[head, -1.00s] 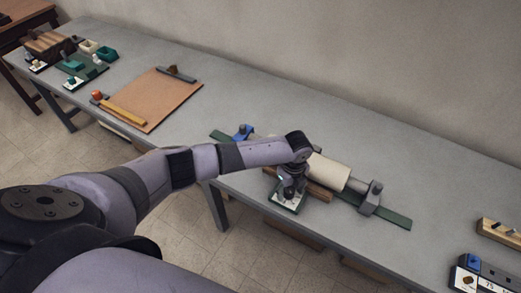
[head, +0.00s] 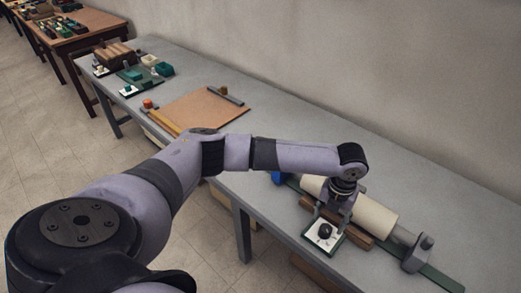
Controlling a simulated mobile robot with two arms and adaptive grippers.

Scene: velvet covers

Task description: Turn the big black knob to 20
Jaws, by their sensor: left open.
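The big black knob (head: 325,231) sits on a white dial plate (head: 313,237) with a green base, at the front edge of the grey bench. The number it points at is too small to read. My left gripper (head: 332,214) is open and points down just above and behind the knob in the picture. I cannot tell whether its fingertips touch the knob. My right gripper is not in view.
A cream roller (head: 365,211) on a green strip (head: 441,277) lies behind the knob, with a brown wooden bar (head: 345,234) in front of it and a grey block (head: 417,254) at its right end. A brown board (head: 208,112) lies further left.

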